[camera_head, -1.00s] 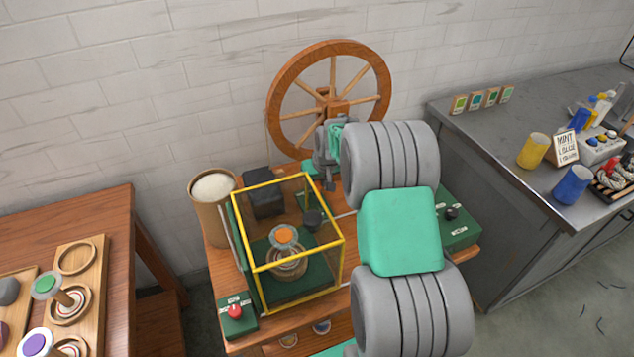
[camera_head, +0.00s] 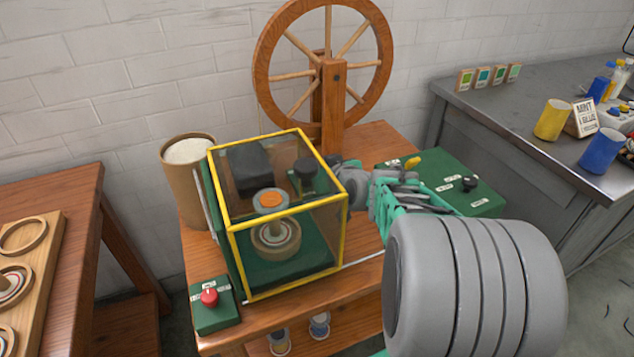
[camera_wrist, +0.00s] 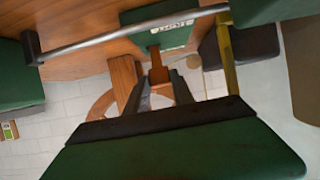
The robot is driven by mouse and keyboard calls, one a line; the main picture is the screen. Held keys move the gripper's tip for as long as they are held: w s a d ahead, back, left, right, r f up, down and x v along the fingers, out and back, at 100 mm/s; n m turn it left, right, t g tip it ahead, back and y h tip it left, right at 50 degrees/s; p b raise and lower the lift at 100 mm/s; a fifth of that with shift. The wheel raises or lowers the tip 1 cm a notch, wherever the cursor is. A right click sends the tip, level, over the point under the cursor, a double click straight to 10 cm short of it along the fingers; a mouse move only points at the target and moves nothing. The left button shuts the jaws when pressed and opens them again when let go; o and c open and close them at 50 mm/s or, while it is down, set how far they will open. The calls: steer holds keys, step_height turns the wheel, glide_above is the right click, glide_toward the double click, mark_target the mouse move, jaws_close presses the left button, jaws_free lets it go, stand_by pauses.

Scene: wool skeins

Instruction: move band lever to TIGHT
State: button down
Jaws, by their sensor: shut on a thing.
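My gripper (camera_head: 338,168) is beside the right rear corner of the yellow-framed guard box (camera_head: 236,228), in front of the spinning wheel. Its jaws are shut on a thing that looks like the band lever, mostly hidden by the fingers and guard. A small green block with a white label shows past the dark fingers in the wrist view (camera_wrist: 155,40); the label is unreadable. My gripper's fingers also show in the wrist view (camera_wrist: 162,90).
The wooden spinning wheel (camera_head: 262,60) stands behind. A green box (camera_head: 450,165) with a yellow lever (camera_head: 412,162) and black knob (camera_head: 468,183) lies to the right. A red button (camera_head: 209,297) is at front left. A metal rod (camera_wrist: 130,35) crosses the wrist view close by.

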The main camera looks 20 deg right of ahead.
steer(key=f+t+b, duration=0.1)
steer(key=b, duration=0.2)
steer(key=shift+s+t+b, duration=0.3)
steer(key=shift+s, duration=0.1)
steer(key=shift+b, duration=0.4)
steer(key=shift+s+r, duration=0.1)
steer(key=shift+r, duration=0.1)
steer(key=c, duration=1.1)
jaws_free()
steer(key=p+v, duration=0.1)
steer(key=v, duration=0.6)
steer(key=shift+s+d, duration=0.1)
steer(key=shift+s, duration=0.35)
